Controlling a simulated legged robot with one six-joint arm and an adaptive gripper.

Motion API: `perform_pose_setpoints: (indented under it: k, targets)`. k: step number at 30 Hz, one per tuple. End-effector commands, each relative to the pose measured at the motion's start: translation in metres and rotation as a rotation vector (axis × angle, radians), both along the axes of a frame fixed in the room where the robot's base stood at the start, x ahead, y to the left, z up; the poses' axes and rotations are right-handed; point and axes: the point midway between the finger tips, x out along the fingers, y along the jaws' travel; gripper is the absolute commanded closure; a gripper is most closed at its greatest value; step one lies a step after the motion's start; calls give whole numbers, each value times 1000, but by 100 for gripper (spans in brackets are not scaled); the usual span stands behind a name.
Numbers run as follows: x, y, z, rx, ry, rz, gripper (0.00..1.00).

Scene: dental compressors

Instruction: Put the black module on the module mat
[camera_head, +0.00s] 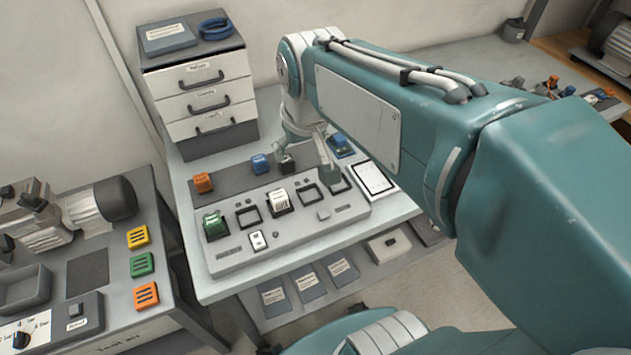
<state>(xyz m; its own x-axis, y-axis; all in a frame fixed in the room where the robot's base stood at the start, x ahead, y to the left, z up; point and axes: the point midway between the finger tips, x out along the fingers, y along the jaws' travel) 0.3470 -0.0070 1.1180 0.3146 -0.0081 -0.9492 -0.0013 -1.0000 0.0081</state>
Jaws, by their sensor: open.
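A small black module (285,164) stands at the back of the workbench, right beside a blue module (260,164). It appears to be on the dark mat strip (231,177) behind the grey panel, though its base is hard to make out. My gripper (322,162) is open and points down just right of the black module. Its fingers are small and partly hidden by my arm, so I cannot tell whether they touch anything. An orange module (203,182) sits at the mat's left end, and another blue module (341,146) lies right of my gripper.
The grey panel (230,262) holds a green module (214,224), a white-labelled module (279,202) and several empty frames. A drawer cabinet (200,95) stands behind left. A white tablet (374,179) lies at right. A left bench (115,295) carries orange and green blocks.

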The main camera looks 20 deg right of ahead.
Motion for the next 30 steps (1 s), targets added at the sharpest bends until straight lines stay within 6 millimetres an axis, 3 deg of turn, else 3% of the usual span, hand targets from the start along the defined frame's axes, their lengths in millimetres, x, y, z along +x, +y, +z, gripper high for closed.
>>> perform_pose_setpoints:
  k: [6,12,18,30]
  targets:
    - [-50,4,0,3,-87,2,15]
    - [-85,7,-8,6,-150,2,15]
    - [-97,8,-14,8,-172,2,15]
    - [-97,8,-14,7,-171,2,15]
